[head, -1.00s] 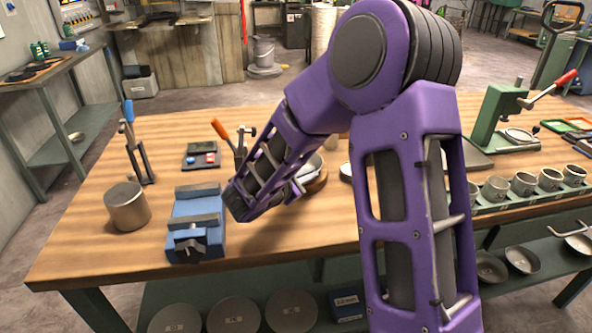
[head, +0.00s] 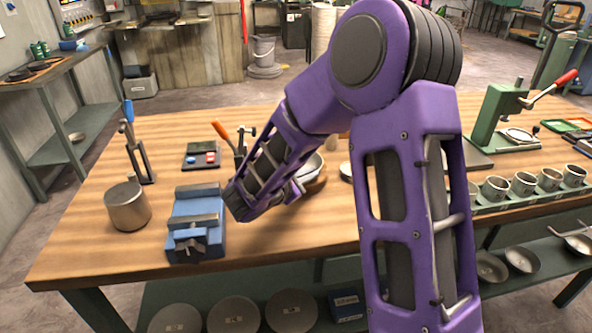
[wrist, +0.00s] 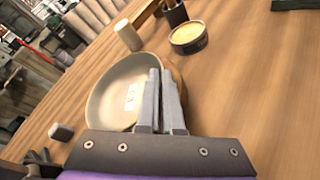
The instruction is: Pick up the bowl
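The bowl (head: 314,168) is pale grey and metallic, beside a round wooden base (head: 318,183), partly hidden behind my arm. In the wrist view, the bowl (wrist: 118,92) lies left of centre, its open inside facing me, with a small white label inside. My gripper (wrist: 161,75) has its two grey fingers close together at the bowl's right side. One finger is inside the bowl and the other outside, with the wall between them. The fingertips are hidden in the head view. I cannot tell whether the bowl touches the base.
A blue vise (head: 197,222) and a metal cylinder (head: 127,206) stand to the left on the wooden bench. Toggle clamps stand behind them. A green press (head: 496,120) and a row of cups (head: 523,183) are to the right. A round tin (wrist: 188,37) lies beyond the bowl.

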